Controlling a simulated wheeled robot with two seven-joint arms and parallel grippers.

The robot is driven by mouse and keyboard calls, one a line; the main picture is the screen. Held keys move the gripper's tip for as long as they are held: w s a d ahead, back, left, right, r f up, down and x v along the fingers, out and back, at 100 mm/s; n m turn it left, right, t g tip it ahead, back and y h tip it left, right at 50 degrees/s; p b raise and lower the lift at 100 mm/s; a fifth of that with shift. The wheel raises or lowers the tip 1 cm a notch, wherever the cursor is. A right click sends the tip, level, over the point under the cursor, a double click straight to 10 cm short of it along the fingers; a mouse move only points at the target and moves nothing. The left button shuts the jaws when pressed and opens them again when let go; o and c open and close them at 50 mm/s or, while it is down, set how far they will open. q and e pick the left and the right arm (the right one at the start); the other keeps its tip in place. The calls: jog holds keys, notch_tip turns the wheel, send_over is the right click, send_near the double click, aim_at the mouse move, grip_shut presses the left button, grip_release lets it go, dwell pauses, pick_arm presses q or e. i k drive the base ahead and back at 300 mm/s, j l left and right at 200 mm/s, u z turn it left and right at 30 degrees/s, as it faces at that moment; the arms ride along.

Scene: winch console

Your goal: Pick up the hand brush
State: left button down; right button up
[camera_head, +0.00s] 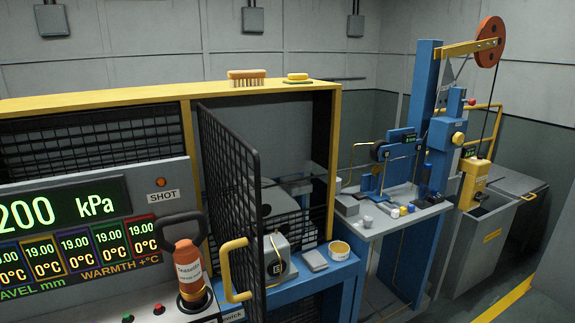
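The hand brush (247,78) has a tan back and a row of bristles below it. It lies on the top of the yellow-edged cabinet (120,98), near the back, left of a small yellow object on a green pad (298,78). Nothing touches the brush from above. Neither of my grippers shows in the head view.
A black mesh door (229,190) with a yellow handle (232,270) stands open in front of the cabinet. A blue machine (425,150) stands to the right. The cabinet top around the brush is mostly clear.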

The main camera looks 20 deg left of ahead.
aim_at(238, 78)
jog(key=u, duration=0.45)
jog(key=i+l+u, duration=0.2)
jog(key=u, duration=0.15)
jog(key=i+l+u, duration=0.1)
jog(key=l+u, duration=0.2)
jog(key=l, duration=0.15)
jog(key=i+l+u, duration=0.1)
jog(key=l+u, duration=0.25)
